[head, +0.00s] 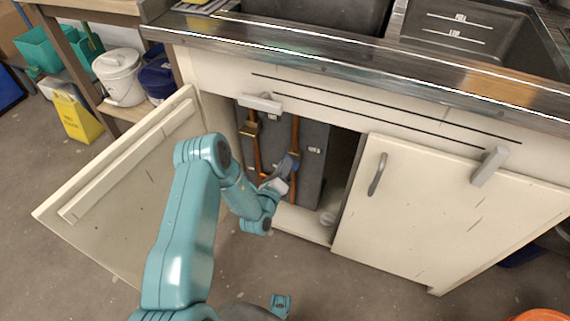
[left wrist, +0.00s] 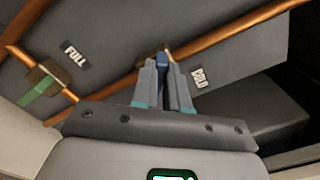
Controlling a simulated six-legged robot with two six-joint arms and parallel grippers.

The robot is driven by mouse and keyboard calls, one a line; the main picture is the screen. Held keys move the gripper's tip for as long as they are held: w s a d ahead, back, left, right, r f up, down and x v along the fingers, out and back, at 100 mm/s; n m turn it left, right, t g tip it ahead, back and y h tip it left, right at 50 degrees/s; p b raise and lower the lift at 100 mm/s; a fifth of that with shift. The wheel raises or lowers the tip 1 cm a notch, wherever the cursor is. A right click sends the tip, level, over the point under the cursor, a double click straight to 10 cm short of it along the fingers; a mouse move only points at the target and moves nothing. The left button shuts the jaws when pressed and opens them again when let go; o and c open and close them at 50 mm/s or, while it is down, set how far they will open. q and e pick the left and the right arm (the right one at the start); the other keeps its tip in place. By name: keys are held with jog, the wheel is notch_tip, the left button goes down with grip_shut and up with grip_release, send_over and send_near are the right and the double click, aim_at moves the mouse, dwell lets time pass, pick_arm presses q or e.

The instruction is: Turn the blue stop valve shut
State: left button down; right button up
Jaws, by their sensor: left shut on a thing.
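The blue stop valve (head: 294,157) sits on the right copper pipe inside the open cabinet under the sink. In the left wrist view its blue handle (left wrist: 163,63) shows between my fingers, at an angle to the pipe. My left gripper (head: 284,176) reaches into the cabinet and is shut on this handle; in the left wrist view the fingers (left wrist: 163,84) stand on both sides of it. Most of the handle is hidden by the fingers.
A second valve with a green handle (left wrist: 38,90) sits on the neighbouring copper pipe. The left cabinet door (head: 130,190) stands open; the right door (head: 440,210) is closed. The steel counter edge (head: 330,62) runs above. A white bucket (head: 119,78) stands on a shelf at the left.

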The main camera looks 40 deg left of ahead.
pick_arm(q)
jog(key=shift+s+a+f+n+p, duration=0.1)
jog(key=shift+f+n+p, duration=0.15)
jog(key=shift+n, duration=1.05)
jog(key=shift+w+f+n+p, duration=0.1)
jog(key=shift+n+p, duration=0.2)
jog(key=shift+n, duration=1)
jog(key=shift+s+a+f+n+p, duration=0.1)
jog(key=shift+f+n+p, duration=0.15)
jog(key=shift+n, duration=1.05)
jog(key=shift+d+n, duration=0.1)
jog(key=shift+n, duration=0.2)
jog(key=c, duration=1.1)
grip_release()
jog(key=shift+c, duration=0.2)
jog(key=p+v, duration=0.3)
jog(key=v, duration=1.3)
jog(key=shift+s, duration=0.15)
